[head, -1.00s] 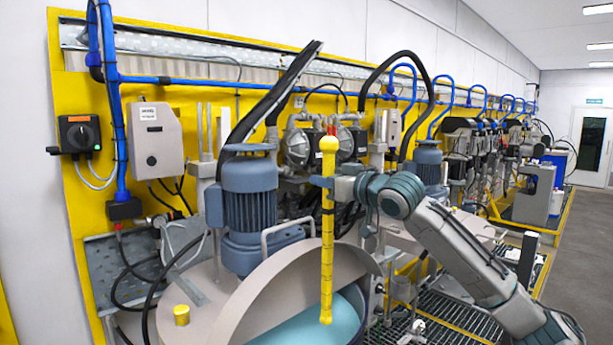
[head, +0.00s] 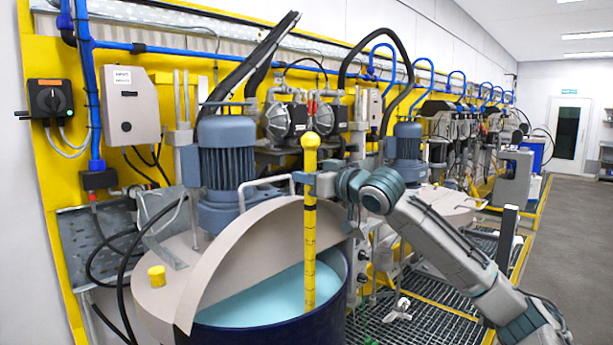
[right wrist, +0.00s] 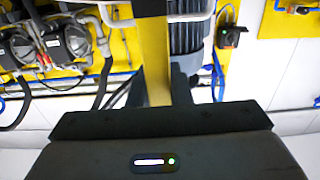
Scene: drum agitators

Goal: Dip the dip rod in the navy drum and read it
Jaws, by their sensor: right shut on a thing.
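The yellow dip rod (head: 310,230) has a round knob on top and dark marks along its length. It stands upright over the open part of the navy drum (head: 300,332). My right gripper (head: 322,184) is shut on the rod's upper part, below the knob. The rod's lower end shows against the light blue liquid (head: 265,297); I cannot tell whether it touches the surface or has gone under. In the right wrist view the rod (right wrist: 154,60) rises from between the dark jaws (right wrist: 158,118). My left gripper is not in view.
A beige lid (head: 235,262) covers the drum's back and left, with a raised flap beside the opening. A blue-grey motor (head: 226,160) stands behind it. A yellow cap (head: 157,276) sits on the lid's left. Metal grating (head: 425,328) lies to the right.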

